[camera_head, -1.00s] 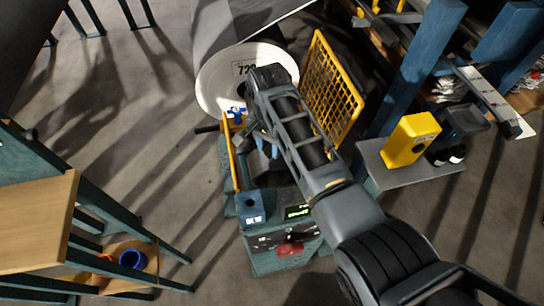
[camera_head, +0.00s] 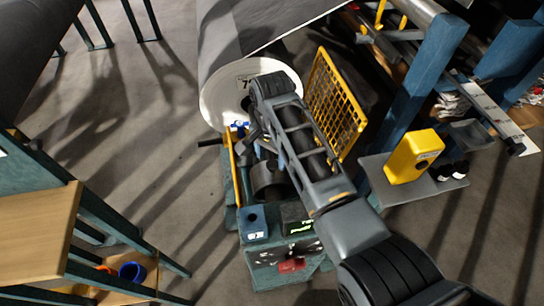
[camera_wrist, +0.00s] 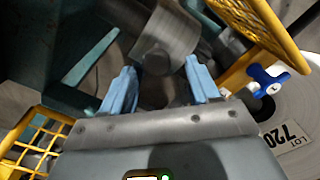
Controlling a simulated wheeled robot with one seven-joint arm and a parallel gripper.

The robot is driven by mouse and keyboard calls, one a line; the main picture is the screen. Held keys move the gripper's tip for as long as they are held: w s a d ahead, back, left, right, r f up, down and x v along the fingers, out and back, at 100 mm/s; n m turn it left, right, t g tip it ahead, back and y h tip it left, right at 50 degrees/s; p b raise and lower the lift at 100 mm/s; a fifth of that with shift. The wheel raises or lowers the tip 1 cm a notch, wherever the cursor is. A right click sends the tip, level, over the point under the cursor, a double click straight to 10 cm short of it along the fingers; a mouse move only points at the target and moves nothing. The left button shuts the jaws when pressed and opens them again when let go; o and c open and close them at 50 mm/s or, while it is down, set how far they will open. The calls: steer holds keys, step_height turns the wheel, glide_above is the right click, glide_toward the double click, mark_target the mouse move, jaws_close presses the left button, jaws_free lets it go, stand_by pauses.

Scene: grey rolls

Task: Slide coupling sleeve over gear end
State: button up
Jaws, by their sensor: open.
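My gripper (camera_wrist: 160,82) is open in the wrist view, with its two blue fingers apart. A grey metal cylinder with a round end (camera_wrist: 168,32), which looks like the coupling sleeve, lies just beyond the fingertips, roughly in line with the gap. The fingers do not appear to close on it. In the head view a dark cylinder (camera_head: 268,182) shows on the teal machine (camera_head: 285,258), below my wrist. My arm covers the fingertips there. I cannot make out gear teeth or tell whether the cylinder is around a gear end.
The big grey roll's white end (camera_head: 222,98) is just beyond my wrist. A blue knob (camera_wrist: 267,79) is close to the gripper's right. A yellow mesh guard (camera_head: 335,105) stands right of the arm. A yellow box (camera_head: 410,157) sits on a side shelf. Open floor lies left.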

steer(key=shift+r, duration=3.15)
